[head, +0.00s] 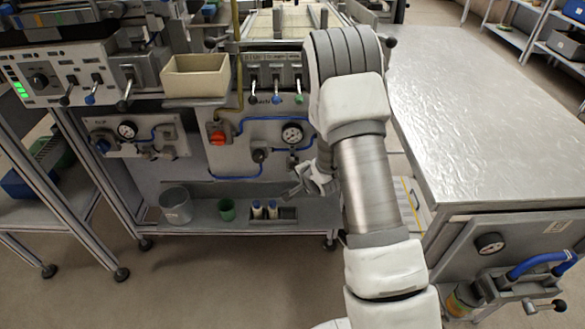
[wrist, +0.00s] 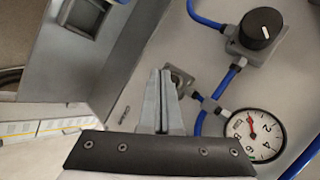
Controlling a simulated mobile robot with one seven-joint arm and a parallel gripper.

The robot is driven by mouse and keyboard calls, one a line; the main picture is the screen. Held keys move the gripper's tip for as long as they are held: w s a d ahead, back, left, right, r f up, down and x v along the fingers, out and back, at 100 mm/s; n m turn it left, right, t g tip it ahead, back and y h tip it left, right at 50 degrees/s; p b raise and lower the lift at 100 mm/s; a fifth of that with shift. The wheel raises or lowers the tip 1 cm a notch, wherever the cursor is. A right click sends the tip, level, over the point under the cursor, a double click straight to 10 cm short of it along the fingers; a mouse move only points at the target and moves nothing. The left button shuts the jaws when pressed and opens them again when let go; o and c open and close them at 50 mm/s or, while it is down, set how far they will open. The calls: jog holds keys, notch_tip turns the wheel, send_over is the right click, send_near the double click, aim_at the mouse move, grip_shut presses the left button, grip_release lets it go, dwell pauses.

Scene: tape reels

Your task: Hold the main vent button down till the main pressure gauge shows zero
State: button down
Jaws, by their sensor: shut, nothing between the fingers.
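My gripper (wrist: 163,78) has its two fingers together, with nothing between them. In the wrist view its tips overlap a small square grey fitting (wrist: 183,80) on the panel, joined by blue hose. This may be the vent button's mount; the button face is hidden, and I cannot tell whether the tips touch it. The round white pressure gauge (wrist: 262,146) is beside it at lower right, its red needle off to the upper left of the dial; the exact reading is unclear. The gauge also shows in the head view (head: 292,134), with my gripper (head: 303,172) below it.
A black knob (wrist: 261,28) stands on the panel above the gauge. The left panel has another gauge (head: 127,130). A beige bin (head: 195,76) sits above. A low shelf holds a grey bucket (head: 176,205) and green cup (head: 227,210). A metal-topped table (head: 480,110) is at right.

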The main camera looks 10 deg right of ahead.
jog(key=s, duration=0.2)
jog(key=s+a, duration=0.1)
jog(key=s, duration=0.2)
jog(key=shift+b, duration=0.3)
dwell(0.5)
